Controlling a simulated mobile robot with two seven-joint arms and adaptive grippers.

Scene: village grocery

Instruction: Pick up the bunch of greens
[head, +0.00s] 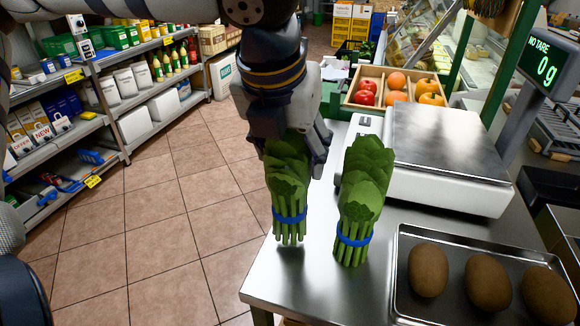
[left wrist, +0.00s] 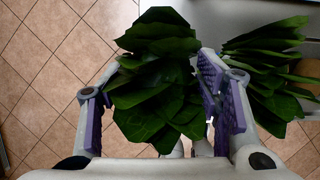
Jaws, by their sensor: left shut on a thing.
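A bunch of greens (head: 288,185) with broad leaves and a blue band stands upright at the left edge of the metal counter (head: 310,282). My left gripper (head: 294,150) comes down from above and is shut on its leafy top. In the left wrist view the leaves (left wrist: 158,85) fill the space between the two purple-padded fingers. The stem ends are at or just above the counter; I cannot tell if they touch it. A second banded bunch of greens (head: 361,195) stands to the right, apart from the gripper. My right gripper is not in view.
A white scale (head: 445,145) with a green display (head: 545,63) stands behind the second bunch. A metal tray (head: 400,270) with 3 brown potato-like items is at front right. A wooden crate (head: 375,75) of fruit is behind. Shelves (head: 105,90) line the left; the tiled floor (head: 160,210) is clear.

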